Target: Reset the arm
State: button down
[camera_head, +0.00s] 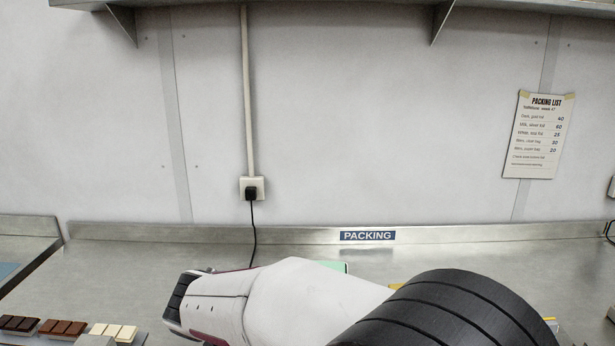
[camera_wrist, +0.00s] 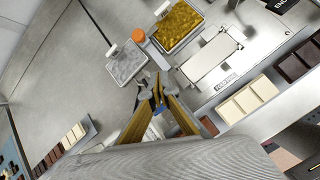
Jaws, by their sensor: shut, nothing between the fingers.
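In the wrist view my gripper (camera_wrist: 158,92) points down over the steel bench, its yellow-sided fingers together and nothing visible between them. Just beyond the fingertips are a tray of silver pieces (camera_wrist: 127,62) and a tray of gold pieces (camera_wrist: 178,24). In the head view my white and black arm crosses the lower middle and right, and the gripper does not show there.
The steel bench (camera_head: 120,268) has a raised back edge with a PACKING label (camera_head: 367,236). Chocolate bars (camera_head: 62,327) lie at the lower left. An orange cap (camera_wrist: 138,35) and a white plate (camera_wrist: 209,58) stand near the trays. A black cable (camera_head: 253,228) hangs from a socket.

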jog(key=s+d+r+m, duration=0.3)
jog(key=s+d+m, duration=1)
jog(key=d+m, duration=0.1)
jog(key=s+d+r+m+g+y, duration=0.1)
jog(key=s+d+r+m, duration=0.2)
jog(key=s+d+m, duration=1.1)
jog(key=shift+s+m, duration=0.15)
jog(key=shift+m, duration=0.65)
jog(key=shift+r, duration=0.1)
dwell(1.6)
